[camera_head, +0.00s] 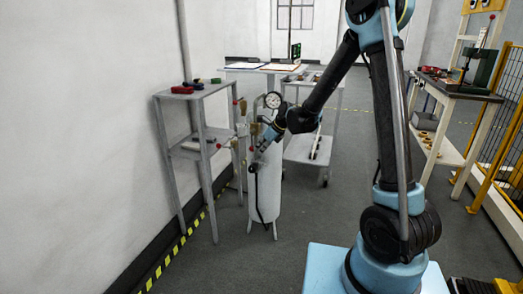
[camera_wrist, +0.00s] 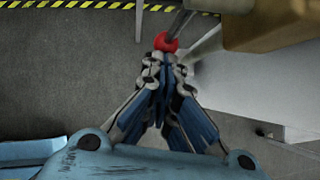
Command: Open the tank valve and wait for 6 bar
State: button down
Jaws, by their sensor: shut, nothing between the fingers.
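A white upright tank (camera_head: 268,185) stands on the floor left of my arm, with a round white-faced gauge (camera_head: 273,100) on top. The gauge reading is too small to make out. In the wrist view a red ball knob (camera_wrist: 165,42) sits on the end of a grey metal lever (camera_wrist: 179,24), beside a brass-coloured body (camera_wrist: 265,22). My gripper (camera_wrist: 166,62) is shut, with its fingertips right at the knob's near side. I cannot tell whether they touch it. In the head view my gripper (camera_head: 262,146) is in front of the upper tank and hides part of its fittings.
A grey stand (camera_head: 194,94) with tools on top is close left of the tank. A cart (camera_head: 308,151) and a table with papers (camera_head: 262,67) stand behind. A workbench (camera_head: 457,91) and yellow fence (camera_head: 506,110) are at the right. The floor right of the tank is clear.

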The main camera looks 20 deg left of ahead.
jog(key=shift+w+a+r, duration=0.1)
jog(key=shift+a, duration=0.2)
jog(key=s+d+r+n, duration=0.2)
jog(key=d+r, duration=0.2)
jog(key=d, duration=0.3)
jog(key=s+d+r+n+h, duration=0.1)
jog(key=s+d+r, duration=0.2)
jog(key=d, duration=0.4)
jog(key=s+d+r+n, duration=0.2)
jog(key=d+r, duration=0.2)
jog(key=d, duration=0.3)
jog(key=s+d+f+n+h, duration=0.3)
jog(key=s+d+n, duration=0.5)
jog(key=s+d, duration=0.4)
jog(key=s+d+f+n+h, duration=0.2)
jog(key=s+d+f+n, duration=0.2)
jog(key=s+d+n, duration=0.4)
jog(key=s+d, duration=0.4)
jog(key=d, duration=0.2)
jog(key=shift+s+f+h, duration=0.2)
jog(key=shift+s+h, duration=0.15)
jog(key=shift+h, duration=0.05)
